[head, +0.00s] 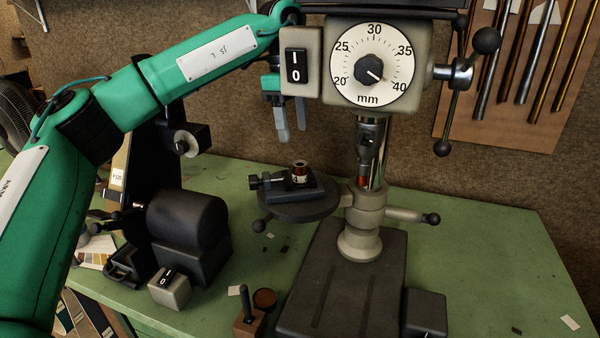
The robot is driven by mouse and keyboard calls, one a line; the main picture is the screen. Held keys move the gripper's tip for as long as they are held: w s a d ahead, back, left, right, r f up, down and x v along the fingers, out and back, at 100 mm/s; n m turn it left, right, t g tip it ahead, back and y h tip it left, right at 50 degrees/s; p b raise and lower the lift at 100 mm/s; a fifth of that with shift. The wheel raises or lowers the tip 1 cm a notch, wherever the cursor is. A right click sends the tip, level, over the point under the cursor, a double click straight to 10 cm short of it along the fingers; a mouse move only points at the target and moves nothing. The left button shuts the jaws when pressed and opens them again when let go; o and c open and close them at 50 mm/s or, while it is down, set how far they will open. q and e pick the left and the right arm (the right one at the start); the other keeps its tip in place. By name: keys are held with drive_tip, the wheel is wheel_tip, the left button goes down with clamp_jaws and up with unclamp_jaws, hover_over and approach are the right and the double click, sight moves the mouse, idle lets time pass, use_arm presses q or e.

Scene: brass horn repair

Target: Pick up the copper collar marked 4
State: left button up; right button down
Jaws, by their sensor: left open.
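A small copper collar (300,166) with a dark hole on top and a pale label stands upright in the dark vise (318,190) on the round drill-press table. Its mark is too small to read surely; it may be a 3. A second copper-coloured piece (363,181) shows low beside the drill press's shiny column, partly hidden, with no readable mark. My left gripper (291,133) points down, open and empty, above and slightly left of the collar in the vise. It is clear of the collar and close to the drill head. My right gripper is out of view.
The drill press head (328,60) with its dial stands just right of my left gripper; its handle (443,147) sticks out at right. A black grinder-like machine (188,225) and a switch box (170,288) stand at left. The green bench (490,260) is mostly clear at right.

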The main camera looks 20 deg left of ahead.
sight(300, 163)
use_arm(q)
wheel_tip(300, 163, down, 2)
drive_tip(key=shift+d+f, duration=0.1)
drive_tip(key=shift+f, duration=0.15)
drive_tip(key=shift+d+f+p, duration=0.15)
drive_tip(key=shift+f+p, duration=0.2)
drive_tip(key=shift+f, duration=0.1)
drive_tip(key=f, duration=0.1)
drive_tip(key=f+p, duration=0.1)
drive_tip(key=f, duration=0.2)
drive_tip(key=shift+d+f+p, duration=0.35)
drive_tip(key=shift+f+p, duration=0.05)
drive_tip(key=c, duration=1.2)
drive_tip(key=shift+o, duration=0.2)
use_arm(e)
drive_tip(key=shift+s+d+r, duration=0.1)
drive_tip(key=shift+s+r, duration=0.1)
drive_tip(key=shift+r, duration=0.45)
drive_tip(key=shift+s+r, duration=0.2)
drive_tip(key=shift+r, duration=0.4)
use_arm(q)
drive_tip(key=shift+r, duration=0.1)
